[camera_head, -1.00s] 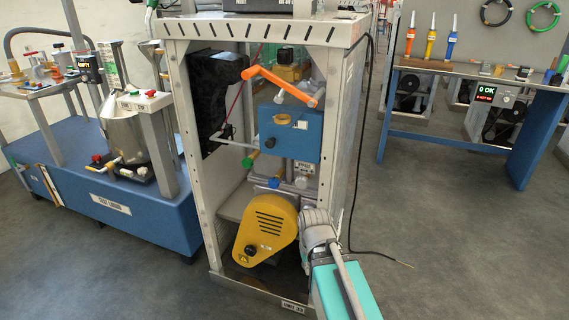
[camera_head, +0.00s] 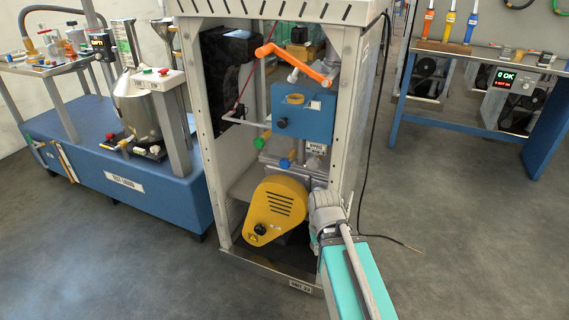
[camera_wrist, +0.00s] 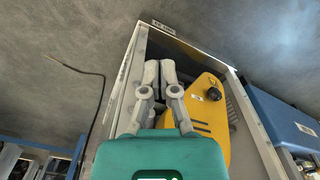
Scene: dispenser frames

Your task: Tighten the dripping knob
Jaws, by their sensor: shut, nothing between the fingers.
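Inside the open cabinet frame, a black knob (camera_head: 282,123) sits on the blue box (camera_head: 312,118). A green knob (camera_head: 264,138) and a blue knob (camera_head: 285,163) are below it on pipework. Another black knob (camera_head: 258,229) is low on the yellow cover (camera_head: 278,200); it also shows in the wrist view (camera_wrist: 213,94). I cannot make out drops, so I cannot tell which knob drips. My gripper (camera_wrist: 160,68) is shut and empty, beside the yellow cover near the frame's front edge. In the head view, my gripper (camera_head: 327,207) is at the cabinet's lower right.
The cabinet's white posts (camera_head: 347,110) and base rail (camera_head: 270,265) border the opening. An orange crank handle (camera_head: 295,62) projects above the blue box. A black cable (camera_head: 375,215) trails on the floor at right. A blue test bench (camera_head: 165,185) stands left, a workbench (camera_head: 475,142) right.

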